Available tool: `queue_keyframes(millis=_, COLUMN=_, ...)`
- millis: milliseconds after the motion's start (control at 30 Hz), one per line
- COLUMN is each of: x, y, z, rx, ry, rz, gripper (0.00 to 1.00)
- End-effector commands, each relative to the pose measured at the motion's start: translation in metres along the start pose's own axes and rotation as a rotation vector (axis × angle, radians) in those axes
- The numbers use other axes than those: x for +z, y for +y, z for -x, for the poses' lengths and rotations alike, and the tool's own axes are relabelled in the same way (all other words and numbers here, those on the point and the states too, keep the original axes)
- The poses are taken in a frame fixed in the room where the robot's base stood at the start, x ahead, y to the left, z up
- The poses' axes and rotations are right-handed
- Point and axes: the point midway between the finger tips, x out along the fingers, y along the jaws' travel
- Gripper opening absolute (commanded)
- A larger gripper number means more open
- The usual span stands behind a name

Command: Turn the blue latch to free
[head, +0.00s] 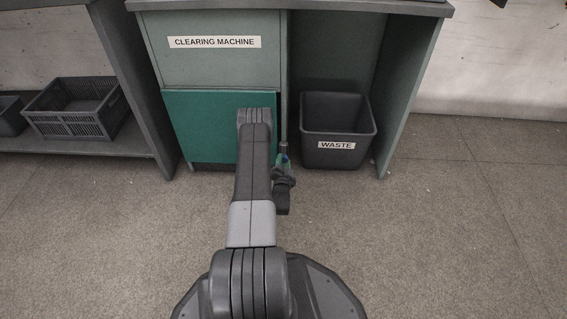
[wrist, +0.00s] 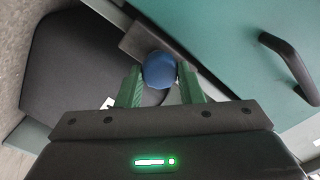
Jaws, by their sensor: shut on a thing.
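The blue latch (wrist: 159,71) shows in the wrist view as a round blue knob between my two green fingers. A dark grey plate (wrist: 138,41) lies just behind it, beside the edge of the green door (wrist: 235,45). My gripper (wrist: 158,77) is shut on the knob, one finger on each side. In the head view my gripper (head: 283,166) is low at the front of the clearing machine (head: 215,65), between the green door (head: 205,125) and the waste bin. The latch is mostly hidden there by my arm, so its angle cannot be told.
The black waste bin (head: 338,128) stands in the bay close to the right of my gripper. The door's black handle (wrist: 290,68) sticks out in the wrist view. A grey crate (head: 75,107) is on the low shelf at left. The floor in front is clear.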

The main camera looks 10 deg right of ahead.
Motion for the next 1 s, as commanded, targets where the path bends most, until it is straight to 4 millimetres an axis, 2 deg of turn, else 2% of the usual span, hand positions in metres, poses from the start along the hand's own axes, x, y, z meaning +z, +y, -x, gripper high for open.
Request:
queue_keyframes(millis=200, x=0.001, y=0.001, z=0.001, rx=0.003, ry=-0.002, rz=0.0, gripper=0.11)
queue_keyframes(millis=233, x=0.001, y=0.001, z=0.001, rx=0.003, ry=-0.002, rz=0.0, gripper=0.37)
queue_keyframes(millis=333, x=0.001, y=0.001, z=0.001, rx=0.002, ry=-0.002, rz=0.0, gripper=0.55)
queue_keyframes(millis=600, x=0.0, y=0.0, z=0.001, rx=0.001, ry=-0.001, rz=0.001, gripper=0.55)
queue_keyframes(millis=733, x=0.0, y=0.0, z=0.009, rx=0.003, ry=-0.002, rz=0.001, gripper=0.55)
queue_keyframes(millis=867, x=-0.002, y=-0.002, z=0.031, rx=0.004, ry=-0.004, rz=0.002, gripper=0.55)
queue_keyframes(millis=1000, x=-0.002, y=-0.002, z=0.064, rx=0.005, ry=-0.006, rz=0.002, gripper=0.55)
